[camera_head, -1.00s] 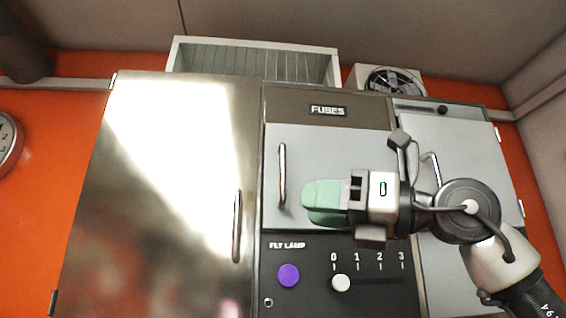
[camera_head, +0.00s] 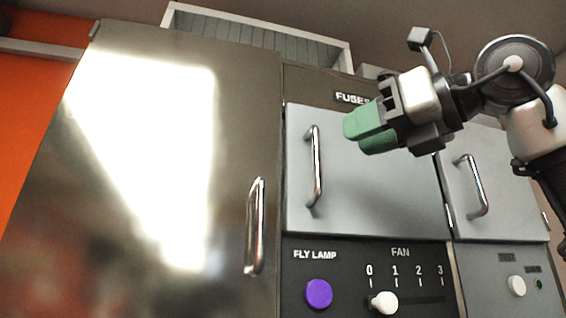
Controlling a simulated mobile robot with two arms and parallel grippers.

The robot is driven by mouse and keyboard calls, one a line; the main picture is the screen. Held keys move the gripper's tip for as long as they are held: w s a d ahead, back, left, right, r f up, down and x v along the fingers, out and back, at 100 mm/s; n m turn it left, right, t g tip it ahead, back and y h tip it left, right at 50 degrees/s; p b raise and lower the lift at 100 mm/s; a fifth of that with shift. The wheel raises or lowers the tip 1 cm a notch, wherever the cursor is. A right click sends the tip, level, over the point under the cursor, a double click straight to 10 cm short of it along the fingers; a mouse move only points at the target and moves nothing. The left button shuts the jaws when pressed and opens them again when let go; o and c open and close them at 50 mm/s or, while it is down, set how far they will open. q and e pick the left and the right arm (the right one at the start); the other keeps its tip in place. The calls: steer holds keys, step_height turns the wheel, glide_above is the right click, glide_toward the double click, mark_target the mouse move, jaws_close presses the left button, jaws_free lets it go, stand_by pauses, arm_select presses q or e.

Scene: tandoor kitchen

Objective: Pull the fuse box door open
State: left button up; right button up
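The fuse box door (camera_head: 375,195) is a light grey panel in the middle of the cabinet front, below the dark "FUSES" label (camera_head: 348,98), whose right end is hidden by my gripper. The door looks shut, flush with its frame. Its upright metal bar handle (camera_head: 316,168) is near the left edge. My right gripper (camera_head: 362,132), with green fingers, is in front of the door's upper part, right of the handle and apart from it. Its fingers point left and hold nothing visible. The gap between them cannot be made out. My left gripper is not in view.
A large shiny steel door (camera_head: 150,150) with its own handle (camera_head: 256,226) is to the left. Another grey door (camera_head: 490,190) with a handle is to the right. Below are a purple button (camera_head: 319,293) and a white fan slider knob (camera_head: 384,302).

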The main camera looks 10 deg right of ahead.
mark_target(318, 185)
steer(key=shift+w+a+r+p, duration=0.35)
steer(key=shift+w+a+p, duration=0.5)
steer(key=shift+p, duration=0.4)
steer(key=p+x, duration=0.1)
steer(key=x, duration=0.3)
steer(key=shift+w+f, duration=0.1)
steer(key=shift+w, duration=0.1)
steer(key=shift+w+a+f, duration=0.1)
steer(key=shift+w+a, duration=0.3)
steer(key=shift+w, duration=0.15)
steer(key=shift+s+d, duration=0.1)
steer(key=shift+s, duration=0.05)
steer(key=shift+c, duration=0.3)
steer(key=c, duration=0.5)
jaws_close()
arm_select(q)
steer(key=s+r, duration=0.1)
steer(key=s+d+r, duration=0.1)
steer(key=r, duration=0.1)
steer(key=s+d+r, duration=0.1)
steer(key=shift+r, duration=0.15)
